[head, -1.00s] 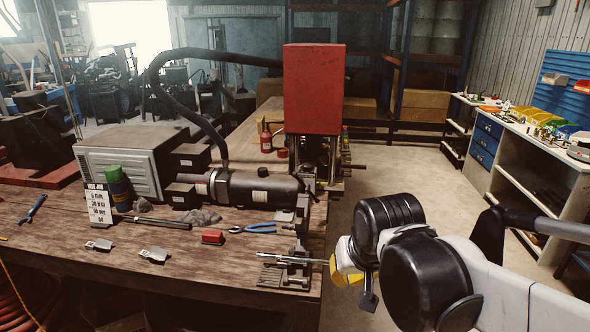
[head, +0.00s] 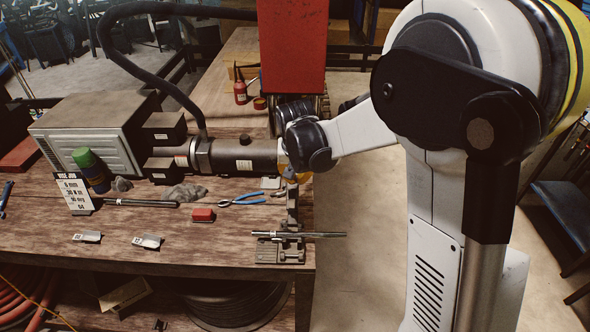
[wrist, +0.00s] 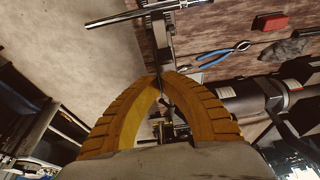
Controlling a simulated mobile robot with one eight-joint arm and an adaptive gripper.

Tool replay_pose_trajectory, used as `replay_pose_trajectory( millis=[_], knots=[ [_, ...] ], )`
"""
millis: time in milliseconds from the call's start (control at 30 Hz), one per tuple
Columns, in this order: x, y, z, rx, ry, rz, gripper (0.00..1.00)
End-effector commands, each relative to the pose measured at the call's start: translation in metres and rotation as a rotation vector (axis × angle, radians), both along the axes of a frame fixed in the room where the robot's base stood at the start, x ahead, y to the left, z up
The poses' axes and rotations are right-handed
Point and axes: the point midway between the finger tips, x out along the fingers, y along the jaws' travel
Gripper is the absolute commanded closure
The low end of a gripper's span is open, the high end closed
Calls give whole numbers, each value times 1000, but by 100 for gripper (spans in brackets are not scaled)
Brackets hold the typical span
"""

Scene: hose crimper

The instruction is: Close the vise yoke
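The vise (head: 282,252) sits at the table's front right corner, with a grey rod (head: 325,235) lying across it. A narrow grey upright part, seemingly the yoke (head: 292,207), stands above the vise. My gripper (head: 289,174) is at the top of this part, mostly hidden by my own wrist in the head view. In the wrist view, its yellow fingers (wrist: 160,77) arch together and their tips meet at the lower end of the grey bar (wrist: 161,38). A thin dark piece shows between the fingers. I cannot tell whether the tips grip or only touch it.
The black cylinder (head: 240,156) lies close left of my gripper, with the red box (head: 292,45) behind it. Blue pliers (head: 245,200) and a red block (head: 203,215) lie left of the vise. Open floor (head: 350,270) is right of the table.

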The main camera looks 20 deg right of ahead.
Motion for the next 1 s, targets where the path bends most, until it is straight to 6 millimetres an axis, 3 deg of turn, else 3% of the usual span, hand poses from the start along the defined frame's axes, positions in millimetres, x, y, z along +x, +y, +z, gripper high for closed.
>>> replay_pose_trajectory(
  millis=[100, 300, 1000],
  knots=[
    [6, -2, -19, 0, 0, -1, 100],
    [10, -4, -34, 0, 0, -1, 100],
    [1, 0, -38, -16, -49, 0, 100]
  ],
)
